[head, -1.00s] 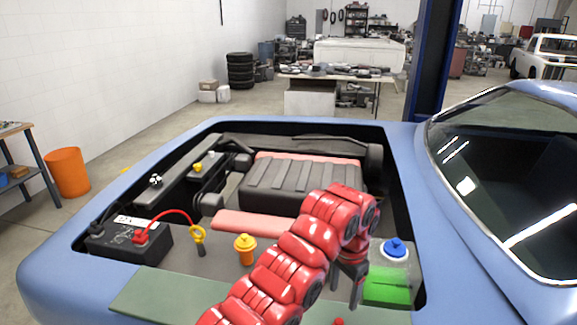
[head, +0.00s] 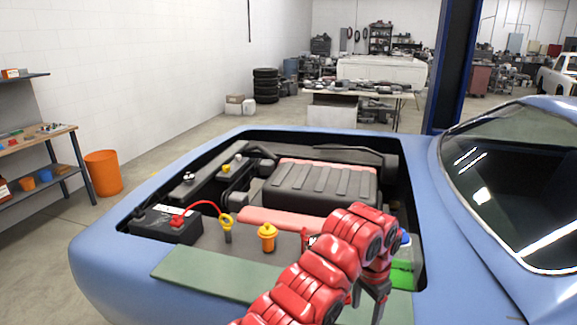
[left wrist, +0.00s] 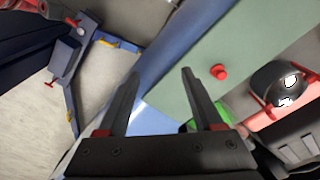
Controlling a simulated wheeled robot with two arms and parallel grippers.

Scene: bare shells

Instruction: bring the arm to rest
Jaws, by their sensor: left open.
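My left arm, red and segmented, comes in from the bottom of the head view and bends down over the open engine bay. Its gripper (head: 374,306) points down at the bay's right front, partly cut off by the frame. In the left wrist view the two dark fingers (left wrist: 160,72) are apart with nothing between them. Below them is a green panel (left wrist: 185,50) with a red knob (left wrist: 218,71), apart from the fingers. My right gripper is not in view.
The blue car body (head: 105,250) surrounds the bay. Inside are a battery (head: 160,228), an orange-yellow cap (head: 267,238), a yellow ring handle (head: 227,221) and a green-filled reservoir (head: 402,275), partly hidden by my arm. A shelf and orange bin (head: 103,173) stand left.

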